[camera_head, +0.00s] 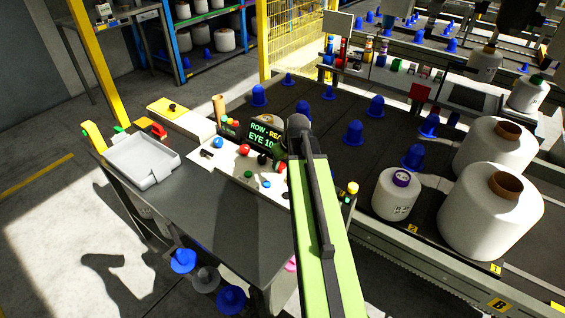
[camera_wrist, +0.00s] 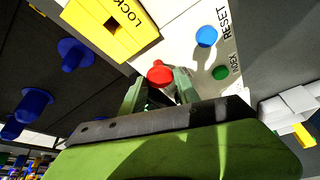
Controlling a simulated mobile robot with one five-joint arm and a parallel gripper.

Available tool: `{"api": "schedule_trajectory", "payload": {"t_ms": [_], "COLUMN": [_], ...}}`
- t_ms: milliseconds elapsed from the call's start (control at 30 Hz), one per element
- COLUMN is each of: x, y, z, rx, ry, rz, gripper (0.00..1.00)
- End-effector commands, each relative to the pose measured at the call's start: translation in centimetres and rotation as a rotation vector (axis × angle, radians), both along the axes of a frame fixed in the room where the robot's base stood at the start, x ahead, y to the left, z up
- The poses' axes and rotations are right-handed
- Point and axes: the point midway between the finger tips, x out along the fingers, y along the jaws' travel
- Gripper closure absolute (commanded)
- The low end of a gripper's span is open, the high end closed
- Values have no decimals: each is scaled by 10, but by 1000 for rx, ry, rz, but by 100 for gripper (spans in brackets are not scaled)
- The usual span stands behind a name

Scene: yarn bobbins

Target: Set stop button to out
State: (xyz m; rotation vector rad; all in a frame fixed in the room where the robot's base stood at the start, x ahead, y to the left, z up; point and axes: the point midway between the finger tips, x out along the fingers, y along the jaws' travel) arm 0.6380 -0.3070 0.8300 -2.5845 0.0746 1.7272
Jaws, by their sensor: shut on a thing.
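The stop button is a red mushroom-shaped knob (camera_wrist: 160,74) on the pale control panel. In the wrist view it sits between the two green fingers of my gripper (camera_wrist: 160,88), which is shut on it. In the head view a red knob (camera_head: 281,167) shows beside the dark end of my arm, and my fingers are mostly hidden there. I cannot tell from these views how far in or out the button stands.
A blue RESET button (camera_wrist: 206,36) and a green INDEX button (camera_wrist: 220,72) are close by on the panel. A yellow LOCK box (camera_wrist: 112,28) is on the other side. A grey tray (camera_head: 141,160) stands left; bobbins with white yarn (camera_head: 492,215) stand right.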

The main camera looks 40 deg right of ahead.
Motion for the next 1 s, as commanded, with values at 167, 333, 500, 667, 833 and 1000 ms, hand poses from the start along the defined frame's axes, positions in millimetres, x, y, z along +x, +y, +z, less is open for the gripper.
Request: {"api": "schedule_trajectory", "payload": {"t_ms": [167,333,500,667,833,1000], "x": [0,1,0,0,-2,-9], "y": [0,-1,-1,-1,0,1], "z": [4,5,4,4,9,32], "rx": [0,-1,0,0,0,0], "ry": [-2,-4,-2,-1,0,0], "rz": [0,-1,0,0,-1,-1], "gripper": [100,53,40,40,40,40]}}
